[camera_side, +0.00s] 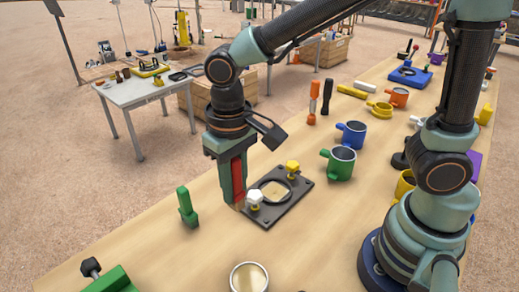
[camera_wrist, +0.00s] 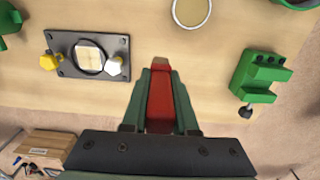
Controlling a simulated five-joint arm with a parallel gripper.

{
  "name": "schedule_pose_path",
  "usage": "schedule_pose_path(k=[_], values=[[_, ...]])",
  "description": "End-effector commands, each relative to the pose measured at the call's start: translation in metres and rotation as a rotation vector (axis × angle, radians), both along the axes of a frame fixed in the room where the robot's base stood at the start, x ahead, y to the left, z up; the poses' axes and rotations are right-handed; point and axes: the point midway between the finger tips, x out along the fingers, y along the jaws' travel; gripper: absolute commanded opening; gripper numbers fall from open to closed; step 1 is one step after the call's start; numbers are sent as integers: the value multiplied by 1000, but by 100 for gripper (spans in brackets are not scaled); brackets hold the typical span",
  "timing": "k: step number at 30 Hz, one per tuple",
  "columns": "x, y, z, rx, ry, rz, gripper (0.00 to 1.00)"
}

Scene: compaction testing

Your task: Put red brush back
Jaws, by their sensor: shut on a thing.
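The red brush (camera_side: 238,178) is held upright between the green fingers of my gripper (camera_side: 230,172) in the side view. Its tan tip points down, close above the table or touching it; I cannot tell which. In the wrist view the red brush (camera_wrist: 160,100) lies between the two fingers of my gripper (camera_wrist: 160,105), with its tan end beyond the fingertips. My gripper is shut on it. It is just left of the black plate (camera_side: 292,205), which has a round opening and one white and one yellow knob.
A green block (camera_side: 187,207) stands left of my gripper. A round cup (camera_side: 249,278) is at the front. Green (camera_side: 340,163) and blue (camera_side: 352,134) mugs and orange (camera_side: 313,100) and black tools stand behind. Bare table lies between the green block and the cup.

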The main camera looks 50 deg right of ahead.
Motion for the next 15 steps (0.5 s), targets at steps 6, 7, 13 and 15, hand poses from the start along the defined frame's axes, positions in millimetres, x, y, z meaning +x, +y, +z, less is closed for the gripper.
schedule_pose_path(k=[6, 7, 13, 15], values=[[-2, -1, -55, -4, 7, 0, 0], [-1, -1, -62, -4, 6, 0, 0], [0, 0, -93, -1, 2, 1, 0], [0, 0, -97, 0, 1, 1, 0]])
